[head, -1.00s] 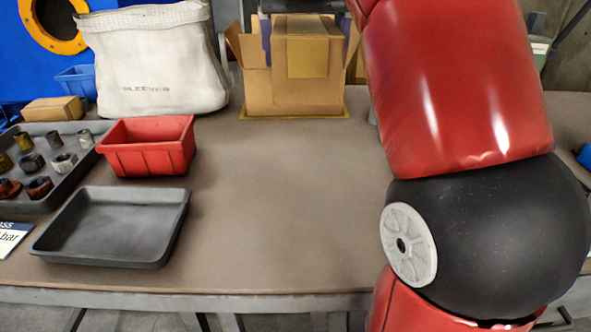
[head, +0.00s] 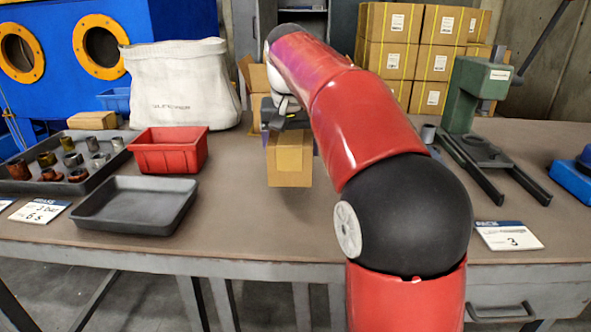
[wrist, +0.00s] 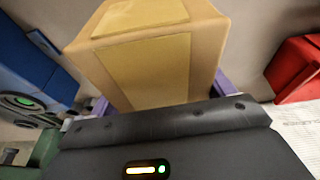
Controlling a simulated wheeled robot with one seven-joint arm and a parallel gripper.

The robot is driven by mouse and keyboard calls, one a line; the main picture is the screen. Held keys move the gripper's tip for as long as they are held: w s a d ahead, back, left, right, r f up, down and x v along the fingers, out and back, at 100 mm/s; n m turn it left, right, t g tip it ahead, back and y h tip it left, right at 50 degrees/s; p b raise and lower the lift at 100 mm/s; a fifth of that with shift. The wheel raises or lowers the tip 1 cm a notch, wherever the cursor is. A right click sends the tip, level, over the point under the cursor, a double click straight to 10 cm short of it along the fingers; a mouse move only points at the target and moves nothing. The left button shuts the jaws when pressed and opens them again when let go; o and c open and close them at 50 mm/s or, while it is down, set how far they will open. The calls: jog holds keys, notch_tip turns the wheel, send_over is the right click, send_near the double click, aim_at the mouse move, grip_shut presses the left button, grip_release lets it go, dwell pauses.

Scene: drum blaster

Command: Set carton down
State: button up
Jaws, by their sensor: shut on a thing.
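A small brown carton (head: 289,162) with a lighter tape panel is over the middle of the bench (head: 230,225) in the head view. My gripper (head: 290,130) is above it and shut on it, mostly hidden by my arm. In the wrist view, purple fingers grip the carton (wrist: 150,60) on both sides. I cannot tell whether its underside touches the bench. An open-flapped brown box (head: 257,80) stands behind it, partly hidden by my arm.
A red bin (head: 168,152), grey tray (head: 135,205), parts tray (head: 95,185) and white sack (head: 180,85) are on the left. A green press (head: 475,100) stands right. Bare bench lies in front of the carton.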

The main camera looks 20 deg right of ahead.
jog(key=shift+f+b, duration=1.95)
jog(key=shift+f, duration=0.2)
jog(key=o, duration=1.5)
jog(key=shift+c, duration=0.2)
